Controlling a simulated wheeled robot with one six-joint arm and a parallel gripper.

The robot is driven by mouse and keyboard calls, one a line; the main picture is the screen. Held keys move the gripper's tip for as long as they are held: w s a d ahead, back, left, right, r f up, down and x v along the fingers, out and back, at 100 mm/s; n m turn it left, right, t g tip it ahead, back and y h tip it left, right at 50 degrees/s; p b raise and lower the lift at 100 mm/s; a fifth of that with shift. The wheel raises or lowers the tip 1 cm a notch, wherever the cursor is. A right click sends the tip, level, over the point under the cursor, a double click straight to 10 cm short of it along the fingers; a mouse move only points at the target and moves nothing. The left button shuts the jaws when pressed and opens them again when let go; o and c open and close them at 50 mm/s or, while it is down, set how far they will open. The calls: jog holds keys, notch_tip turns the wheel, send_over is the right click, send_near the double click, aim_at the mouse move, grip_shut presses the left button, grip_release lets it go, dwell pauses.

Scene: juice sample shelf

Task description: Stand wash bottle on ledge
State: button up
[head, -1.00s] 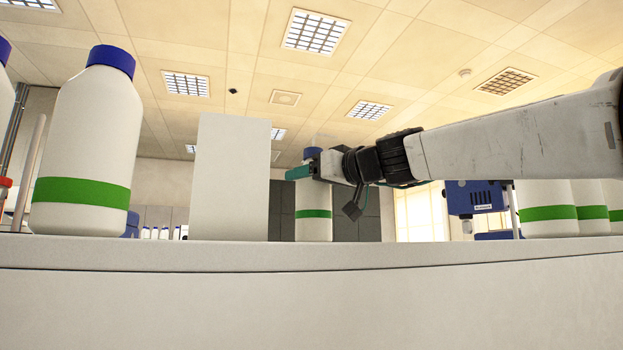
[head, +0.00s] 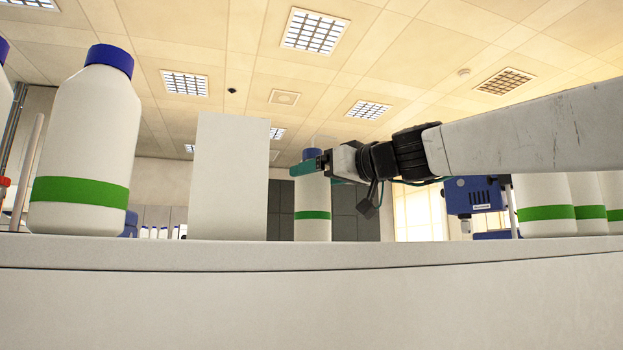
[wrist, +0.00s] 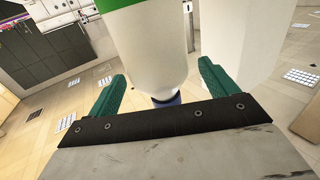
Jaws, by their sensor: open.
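The wash bottle (head: 312,225) is white with a green band and a blue cap. It stands upright on the ledge (head: 400,258), just right of a white upright panel. My gripper (head: 308,168) is at the height of the bottle's shoulder, reaching in from the right. In the wrist view the bottle (wrist: 150,50) appears upside down, with its blue cap low in the picture. The two teal fingers of my gripper (wrist: 161,78) are spread on either side of it, with a visible gap at the left finger. The bottle's foot is outside the wrist view.
The white panel (head: 228,180) stands close to the bottle's left; it also shows in the wrist view (wrist: 240,40). A larger similar bottle (head: 85,150) stands far left. Several more bottles (head: 545,208) stand at the right, below my arm. A blue device (head: 474,196) is behind.

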jog(key=v, duration=0.9)
